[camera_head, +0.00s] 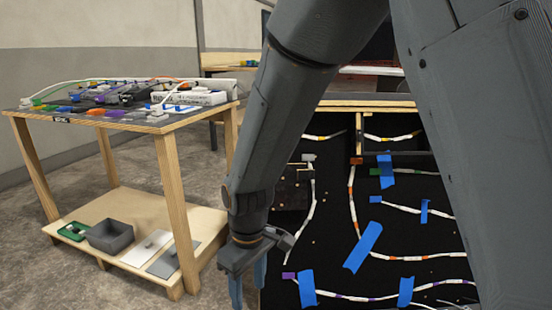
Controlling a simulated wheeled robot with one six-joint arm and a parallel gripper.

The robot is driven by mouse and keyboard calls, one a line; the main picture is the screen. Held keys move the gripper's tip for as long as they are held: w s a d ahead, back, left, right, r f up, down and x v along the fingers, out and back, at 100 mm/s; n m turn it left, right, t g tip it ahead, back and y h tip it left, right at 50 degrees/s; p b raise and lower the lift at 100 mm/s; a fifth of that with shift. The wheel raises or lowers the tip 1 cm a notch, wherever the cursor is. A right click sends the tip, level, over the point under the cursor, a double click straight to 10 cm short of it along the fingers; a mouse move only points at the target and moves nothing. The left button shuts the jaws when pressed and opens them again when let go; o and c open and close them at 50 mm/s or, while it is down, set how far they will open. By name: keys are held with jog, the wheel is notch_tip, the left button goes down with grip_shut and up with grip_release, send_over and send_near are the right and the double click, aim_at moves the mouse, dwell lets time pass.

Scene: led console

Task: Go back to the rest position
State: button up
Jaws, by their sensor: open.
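My gripper (247,288) hangs at the lower middle of the head view, at the end of my dark grey arm. Its blue fingers point down and are open, with nothing seen between them; the tips run close to the bottom edge. It is in front of the left edge of a black console panel (330,225). White cables with coloured bands run over the panel, held by several pieces of blue tape (362,246). My arm hides part of the panel and the background.
A wooden table (182,124) at the left carries cables, coloured connectors and a white power strip (196,97). Its lower shelf (103,203) holds a grey bin (109,236), a green tray (73,231) and flat plates. Concrete floor (30,265) is clear at the lower left.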

jog(key=s+d+r+m, duration=0.2)
jog(key=s+r, duration=0.2)
jog(key=s, duration=0.4)
jog(key=s+d+r+m, duration=0.2)
jog(key=s+d+r, duration=0.15)
jog(key=s, duration=0.45)
jog(key=d+r+m+p, duration=0.3)
jog(key=d+r+p, duration=0.7)
jog(key=r+p, duration=0.3)
jog(key=d+r+m+p, duration=0.3)
jog(key=d+r+p, duration=0.7)
jog(key=r+p, duration=0.4)
jog(key=p, duration=0.2)
jog(key=shift+w+r+m+h+p, duration=0.25)
jog(key=shift+m+h+p, duration=0.05)
jog(key=shift+m+p, duration=0.1)
